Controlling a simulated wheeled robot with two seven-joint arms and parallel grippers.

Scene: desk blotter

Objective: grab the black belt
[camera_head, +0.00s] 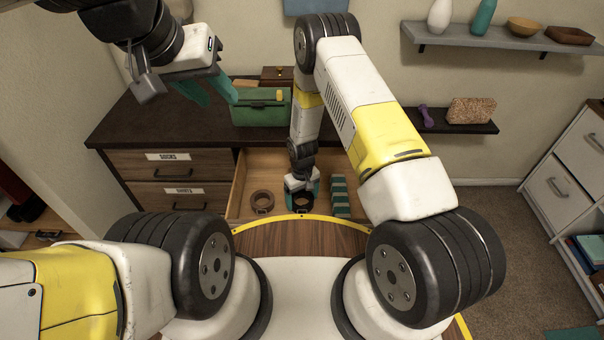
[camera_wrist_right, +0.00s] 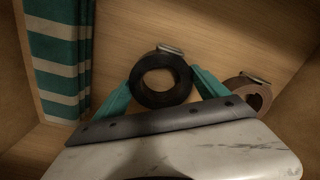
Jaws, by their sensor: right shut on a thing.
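The black belt (camera_wrist_right: 162,96) is a rolled coil with a metal buckle at its far edge. In the right wrist view it sits between the teal fingers of my right gripper (camera_wrist_right: 163,78), which is shut on its sides. In the head view the black belt (camera_head: 304,207) is low in the open drawer, partly hidden by my right gripper (camera_head: 303,186). I cannot tell whether it touches the drawer floor. My left gripper (camera_head: 220,100) is open and empty above the dresser top at upper left.
A brown rolled belt (camera_head: 262,201) lies beside the black one. Teal-and-grey striped folded cloth (camera_head: 340,198) lies on the other side. The wooden drawer (camera_head: 237,187) walls surround them. A green box (camera_head: 262,108) stands on the dresser top (camera_head: 150,125) near my left gripper.

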